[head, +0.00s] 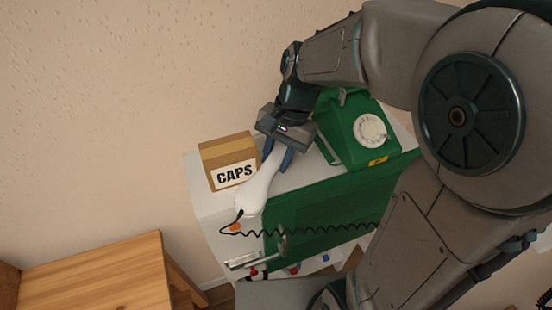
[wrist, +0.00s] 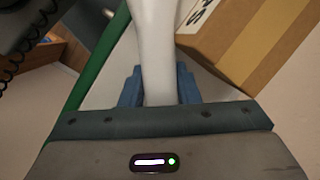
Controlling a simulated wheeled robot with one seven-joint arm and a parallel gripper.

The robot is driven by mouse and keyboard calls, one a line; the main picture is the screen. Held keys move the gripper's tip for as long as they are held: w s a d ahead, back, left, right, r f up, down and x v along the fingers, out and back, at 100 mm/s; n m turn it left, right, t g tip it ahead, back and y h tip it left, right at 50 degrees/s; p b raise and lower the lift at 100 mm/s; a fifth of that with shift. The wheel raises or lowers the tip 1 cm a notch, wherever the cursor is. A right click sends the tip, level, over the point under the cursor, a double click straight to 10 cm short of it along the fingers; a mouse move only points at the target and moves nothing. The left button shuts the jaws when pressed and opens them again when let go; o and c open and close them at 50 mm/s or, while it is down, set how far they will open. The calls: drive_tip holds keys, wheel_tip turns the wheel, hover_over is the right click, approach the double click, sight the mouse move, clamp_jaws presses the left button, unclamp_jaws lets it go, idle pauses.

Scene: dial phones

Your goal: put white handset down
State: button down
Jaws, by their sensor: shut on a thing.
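The white handset (head: 258,188) is in my gripper (head: 276,156), between its blue fingers. In the head view it slants down to the left over the top of the white and green cabinet, beside the box. A black coiled cord runs from its lower end to the right. In the wrist view the handset (wrist: 157,50) stands between both fingers (wrist: 159,88). Whether it touches the cabinet top, I cannot tell. The green dial phone (head: 352,130) with a white dial stands on the cabinet to the right of my gripper. Part of it is hidden behind my arm.
A cardboard box labelled CAPS (head: 229,160) stands on the cabinet (head: 208,205) left of the handset; it also shows close by in the wrist view (wrist: 250,40). A small orange item (head: 234,227) lies near the cabinet's front-left corner. A wooden table (head: 95,275) is at lower left.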

sight(277, 155)
wheel_tip(277, 155, up, 18)
idle(0.7)
